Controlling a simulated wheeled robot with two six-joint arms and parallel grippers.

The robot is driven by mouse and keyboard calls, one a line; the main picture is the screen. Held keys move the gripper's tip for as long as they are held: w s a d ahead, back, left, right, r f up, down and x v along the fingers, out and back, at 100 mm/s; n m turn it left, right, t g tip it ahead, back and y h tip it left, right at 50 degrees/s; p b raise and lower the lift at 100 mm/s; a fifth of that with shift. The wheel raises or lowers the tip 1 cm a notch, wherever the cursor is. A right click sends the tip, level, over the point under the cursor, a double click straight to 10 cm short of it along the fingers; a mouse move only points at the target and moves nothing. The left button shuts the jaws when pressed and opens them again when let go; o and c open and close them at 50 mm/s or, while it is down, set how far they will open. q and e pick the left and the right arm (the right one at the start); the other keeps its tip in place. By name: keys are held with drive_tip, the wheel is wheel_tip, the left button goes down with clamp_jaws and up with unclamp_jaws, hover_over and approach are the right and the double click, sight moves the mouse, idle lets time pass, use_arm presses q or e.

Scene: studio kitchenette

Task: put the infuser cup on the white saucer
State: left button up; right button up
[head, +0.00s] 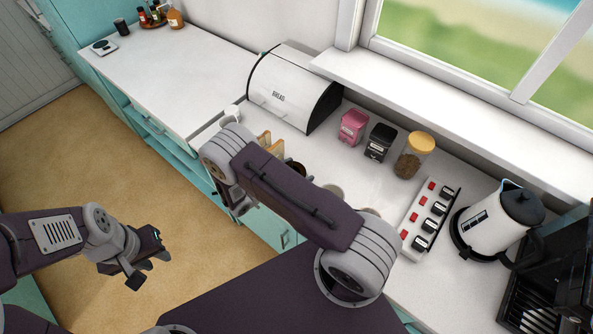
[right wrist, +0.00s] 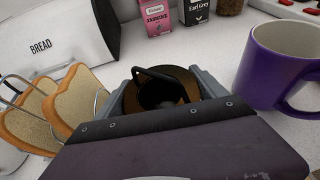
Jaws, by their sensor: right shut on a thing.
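In the right wrist view my right gripper (right wrist: 164,92) is shut on a dark brown, round cup with a black inside and a black handle, which I take to be the infuser cup (right wrist: 188,84). One finger is on each side of it. In the head view a small part of the cup (head: 296,168) shows beyond my right arm, which hides most of that gripper. My left gripper (head: 150,268) is open and empty over the floor side. I cannot make out the white saucer clearly; pale round shapes (head: 334,189) are partly hidden behind my right arm.
Toast slices in a wire rack (right wrist: 75,105) stand close left of my right gripper. A purple mug (right wrist: 275,65) stands close on its right. A bread bin (head: 290,90), pink box (head: 352,127), black box (head: 379,142), jar (head: 414,156), switch strip (head: 430,218) and kettle (head: 500,222) line the counter.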

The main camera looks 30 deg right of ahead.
drive_tip(key=o, duration=1.2)
drive_tip(key=shift+f, duration=0.1)
drive_tip(key=shift+o, duration=0.5)
drive_tip(key=shift+w, duration=0.1)
drive_tip(key=shift+r+p, duration=0.35)
drive_tip(key=shift+p, duration=0.05)
drive_tip(key=b+v, duration=0.2)
drive_tip(key=v, duration=0.3)
drive_tip(key=b+v, duration=0.1)
drive_tip(key=v, duration=0.5)
drive_tip(key=shift+a+f+b, duration=0.1)
drive_tip(key=shift+f+b, duration=0.15)
drive_tip(key=shift+b, duration=0.1)
drive_tip(key=shift+a+r, duration=0.25)
drive_tip(key=shift+a, duration=0.05)
